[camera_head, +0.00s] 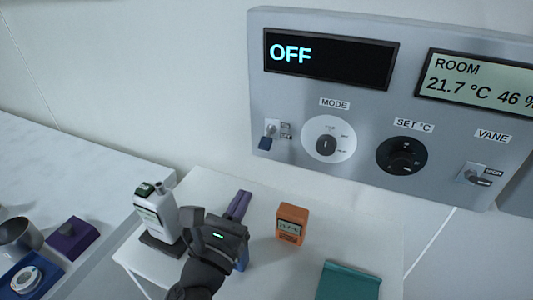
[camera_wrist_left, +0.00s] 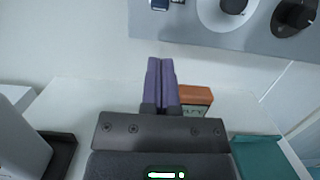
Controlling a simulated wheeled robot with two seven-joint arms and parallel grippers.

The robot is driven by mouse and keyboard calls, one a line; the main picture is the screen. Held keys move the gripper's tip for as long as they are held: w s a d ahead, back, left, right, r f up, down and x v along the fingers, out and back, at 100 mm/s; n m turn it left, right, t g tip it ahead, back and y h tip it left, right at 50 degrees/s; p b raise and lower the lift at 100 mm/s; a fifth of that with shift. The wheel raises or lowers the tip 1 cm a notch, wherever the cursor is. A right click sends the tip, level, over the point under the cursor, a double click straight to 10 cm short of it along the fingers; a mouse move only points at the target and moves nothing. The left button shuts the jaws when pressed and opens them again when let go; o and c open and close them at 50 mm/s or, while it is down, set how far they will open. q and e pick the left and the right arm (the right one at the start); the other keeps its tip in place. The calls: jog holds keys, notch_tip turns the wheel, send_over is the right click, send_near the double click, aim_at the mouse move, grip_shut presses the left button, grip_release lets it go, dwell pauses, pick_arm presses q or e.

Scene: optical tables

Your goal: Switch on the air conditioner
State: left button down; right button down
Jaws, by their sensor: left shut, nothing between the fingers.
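The air conditioner's grey control panel (camera_head: 365,185) is on the wall. Its dark display (camera_head: 330,58) reads OFF. Below are a toggle switch with a blue tip (camera_head: 268,138), a white MODE dial (camera_head: 329,138), a black SET °C dial (camera_head: 402,156) and a VANE switch (camera_head: 478,176). The ROOM display (camera_head: 478,82) reads 21.7 °C and 46 %. My left gripper (camera_head: 239,204), with purple fingers, is shut and empty, below the panel and apart from it. In the left wrist view its fingers (camera_wrist_left: 161,82) are together, pointing toward the wall below the panel. The right gripper is not visible.
A white shelf (camera_head: 205,185) holds a white handheld meter (camera_head: 157,212) in a dark stand, an orange meter (camera_head: 291,223) and a teal item (camera_head: 347,283). A purple block (camera_head: 72,239) and a blue tray item (camera_head: 28,279) lie on the left table. The wall space between shelf and panel is clear.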

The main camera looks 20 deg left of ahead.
aim_at(265, 144)
pick_arm(q)
jog(key=w+r+p, duration=0.1)
jog(key=w+p, duration=0.1)
jog(key=w, duration=0.8)
jog(key=shift+a+r, duration=0.35)
